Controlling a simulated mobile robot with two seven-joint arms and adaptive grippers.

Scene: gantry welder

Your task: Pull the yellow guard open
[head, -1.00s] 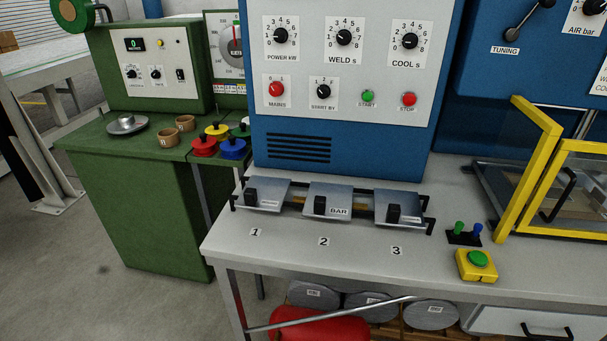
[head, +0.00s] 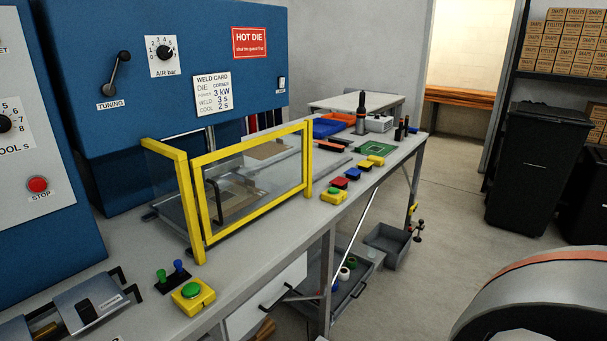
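The yellow guard (head: 203,205) stands on the grey bench in front of the blue welder. It is a yellow frame with clear panels, and its front panel looks closed. A black upright handle (head: 214,203) is on the left part of the front panel. Behind the panel lies a metal tray or die (head: 178,208) with a brownish piece on it. Neither of my grippers shows in the head view.
A yellow box with a green button (head: 192,296) and a small green-and-blue lever block (head: 173,279) sit left of the guard, near the bench edge. More button boxes (head: 333,196) line the edge to the right. A drawer (head: 262,300) hangs below.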

